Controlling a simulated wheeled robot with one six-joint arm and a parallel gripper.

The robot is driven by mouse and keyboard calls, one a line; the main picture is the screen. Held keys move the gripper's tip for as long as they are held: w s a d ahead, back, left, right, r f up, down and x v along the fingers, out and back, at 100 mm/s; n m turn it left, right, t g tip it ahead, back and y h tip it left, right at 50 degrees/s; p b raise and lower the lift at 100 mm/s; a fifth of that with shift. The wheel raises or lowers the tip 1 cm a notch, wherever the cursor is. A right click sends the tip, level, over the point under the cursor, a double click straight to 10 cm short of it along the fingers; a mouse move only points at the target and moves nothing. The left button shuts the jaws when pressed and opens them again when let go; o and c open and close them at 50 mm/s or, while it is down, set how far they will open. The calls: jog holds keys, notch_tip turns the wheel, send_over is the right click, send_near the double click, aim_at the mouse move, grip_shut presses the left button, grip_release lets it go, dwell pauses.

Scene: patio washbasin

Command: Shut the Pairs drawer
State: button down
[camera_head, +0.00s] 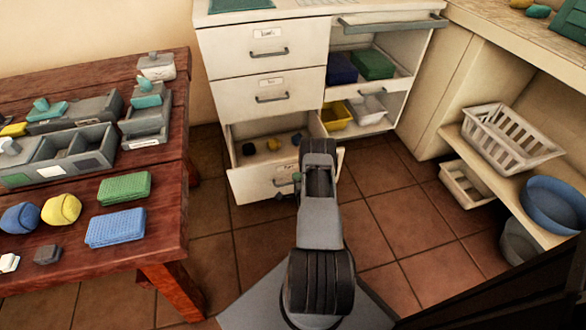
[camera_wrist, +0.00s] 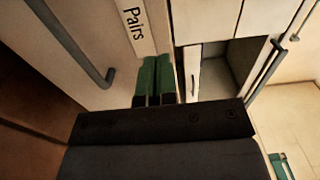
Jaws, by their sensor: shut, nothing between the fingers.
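The Pairs drawer (camera_head: 262,182) is the lowest of the white cabinet's drawers in the head view and stands pulled out, with several small items inside. Its front shows in the wrist view with the "Pairs" label (camera_wrist: 134,24) and a bar handle (camera_wrist: 78,48). My gripper (camera_wrist: 153,80) has its green fingers together and empty, close to the drawer front beside the label. Whether the fingertips touch the front, I cannot tell. In the head view my arm hides the drawer's right end.
The two drawers above (camera_head: 268,92) are shut. To the right is an open compartment with a yellow bin (camera_head: 337,117). A wooden table (camera_head: 160,215) with blocks and trays stands at left. Shelves with a white basket (camera_head: 508,142) and blue tub (camera_head: 552,203) stand at right. Tiled floor is clear between.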

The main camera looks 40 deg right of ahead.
aim_at(291, 161)
jog(key=shift+b+x, duration=1)
jog(key=shift+x, duration=2.45)
jog(key=shift+w, duration=0.1)
